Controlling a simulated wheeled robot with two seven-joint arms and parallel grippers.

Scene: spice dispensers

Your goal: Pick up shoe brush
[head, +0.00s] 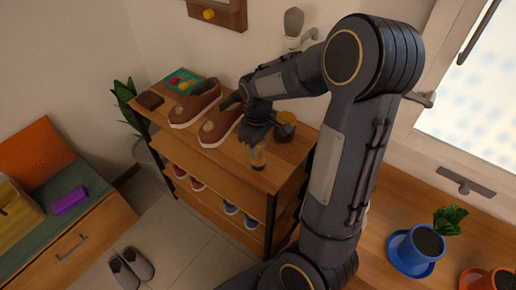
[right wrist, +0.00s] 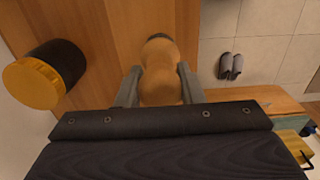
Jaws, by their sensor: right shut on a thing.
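The shoe brush (head: 257,156) is a light wooden, rounded piece below my right gripper (head: 258,138), near the front edge of the shoe rack's top (head: 228,165). In the right wrist view, the brush (right wrist: 159,72) lies between the two grey fingers of the right gripper (right wrist: 159,88), which is shut on it. I cannot tell whether the brush touches the rack top or is just above it. The gripper hides part of the brush in the head view. My left gripper is not in view.
A dark jar with a yellow lid (right wrist: 30,84) stands beside the gripper on the rack. Slippers (head: 131,267) lie on the floor. Potted plants (head: 422,247) stand at right.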

